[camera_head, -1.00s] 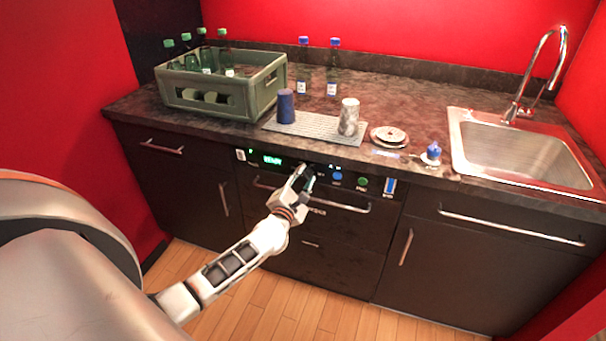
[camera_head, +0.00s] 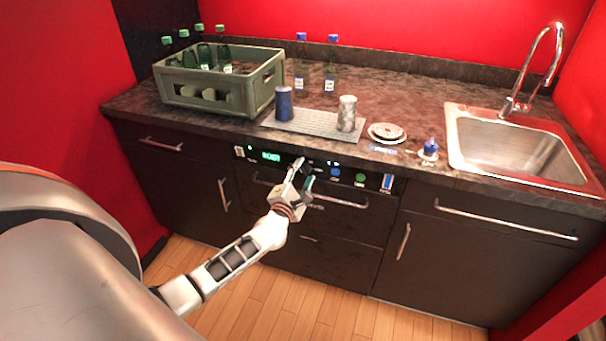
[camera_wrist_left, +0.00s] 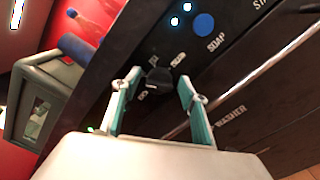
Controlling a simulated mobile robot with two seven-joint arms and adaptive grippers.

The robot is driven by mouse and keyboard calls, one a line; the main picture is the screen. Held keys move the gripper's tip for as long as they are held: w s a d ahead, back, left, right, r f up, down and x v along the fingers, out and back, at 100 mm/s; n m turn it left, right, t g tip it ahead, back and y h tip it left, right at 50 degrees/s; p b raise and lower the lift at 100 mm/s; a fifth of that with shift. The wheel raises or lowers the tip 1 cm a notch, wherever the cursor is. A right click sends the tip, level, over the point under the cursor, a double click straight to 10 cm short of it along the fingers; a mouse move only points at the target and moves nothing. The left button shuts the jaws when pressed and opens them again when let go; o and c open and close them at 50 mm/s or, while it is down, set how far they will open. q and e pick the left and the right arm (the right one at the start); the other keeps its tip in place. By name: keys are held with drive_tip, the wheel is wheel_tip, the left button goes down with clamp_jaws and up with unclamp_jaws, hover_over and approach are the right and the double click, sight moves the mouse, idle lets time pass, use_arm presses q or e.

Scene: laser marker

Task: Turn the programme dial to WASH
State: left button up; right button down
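The programme dial (camera_wrist_left: 158,80) is a small black knob on the dark front panel (camera_head: 325,170), with small white lettering around it, too blurred to read fully. My left gripper (camera_head: 303,173) is at the panel, left of the blue SOAP button (camera_head: 336,172). In the left wrist view its two green-padded fingers (camera_wrist_left: 160,86) are apart, with the dial between their tips. No clear contact with the dial shows. In the head view the fingers largely hide the dial. My right gripper is not in view.
A lit green display (camera_head: 271,156) is left of the gripper; a green button (camera_head: 360,178) is to the right. A handle bar (camera_head: 340,203) runs below the panel. The counter above holds a bottle crate (camera_head: 215,107), two cups on a mat (camera_head: 316,123) and a sink (camera_head: 520,150).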

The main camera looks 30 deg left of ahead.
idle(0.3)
use_arm(q)
drive_tip(key=v, duration=1.2)
drive_tip(key=s+d+f+m+g+h, duration=0.1)
drive_tip(key=s+d+f+m+h, duration=0.3)
drive_tip(key=d+m, duration=0.4)
drive_tip(key=s+d+f+m+h, duration=0.1)
drive_tip(key=s+d+m+h, duration=0.2)
drive_tip(key=s+d+m, duration=0.35)
drive_tip(key=s+d+f+m+g, duration=0.2)
drive_tip(key=s+f+m, duration=0.3)
drive_tip(key=m, duration=0.3)
drive_tip(key=s+d+f+m+g, duration=0.3)
drive_tip(key=s+f+m, duration=0.3)
drive_tip(key=s+m, duration=0.1)
drive_tip(key=shift+m+g, duration=0.4)
drive_tip(key=shift+m, duration=0.35)
drive_tip(key=shift+d, duration=0.1)
drive_tip(key=shift+c, duration=0.3)
